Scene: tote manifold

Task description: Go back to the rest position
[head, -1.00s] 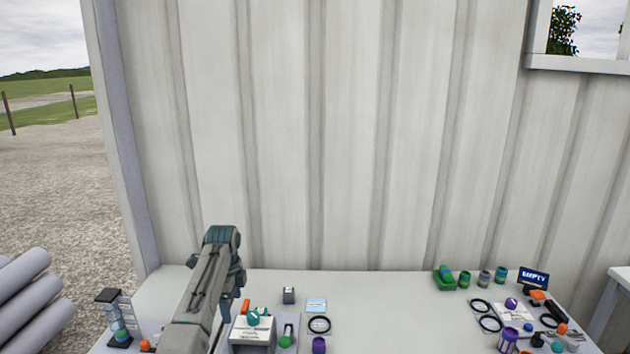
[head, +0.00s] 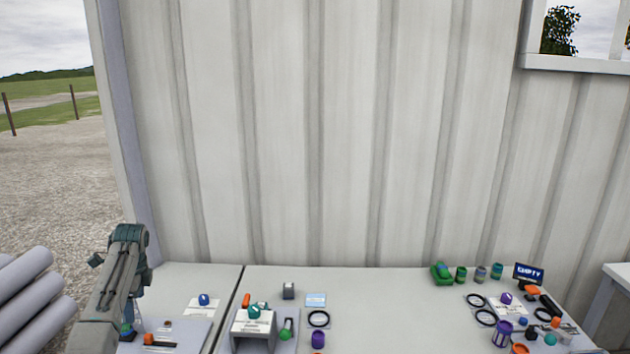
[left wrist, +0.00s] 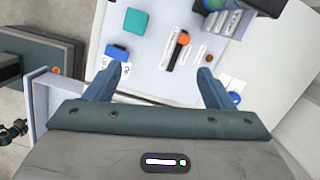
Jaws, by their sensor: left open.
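My left arm comes up at the left of the head view, and its gripper is largely hidden there by the arm. In the left wrist view my left gripper (left wrist: 157,84) is open, with nothing between its two blue fingers. It hangs near the table's edge, above a panel (head: 190,328) with small parts. An orange piece (head: 148,339) lies on that panel, and a blue piece (head: 203,299) sits on a white card behind it. My right gripper is in neither view.
A grey housing (head: 254,329) with green and orange parts stands right of the panel. A corrugated wall (head: 340,130) rises behind.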

